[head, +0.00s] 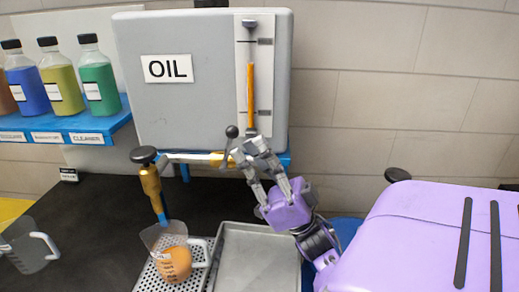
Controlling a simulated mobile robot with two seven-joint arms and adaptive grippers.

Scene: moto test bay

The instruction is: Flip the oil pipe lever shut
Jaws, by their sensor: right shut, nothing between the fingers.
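The oil pipe (195,158) runs sideways below the grey tank marked OIL (205,100). Its lever (231,133) has a black ball end and stands roughly upright near the pipe's right end. My right gripper (249,153) is shut and empty, just right of the lever; I cannot tell if it touches it. The gripper covers the pipe's right end. At the left end a brass spout (151,187) with a black knob points down over a clear jug (176,264) holding orange oil. I cannot tell whether oil flows. My left gripper is not in view.
The jug stands on a perforated drip plate (146,284) beside an empty metal tray (257,259). Another jug (28,247) is at the left edge of the dark table (95,215). Several colored bottles stand on a blue shelf (70,126). The tank has a level gauge (265,90).

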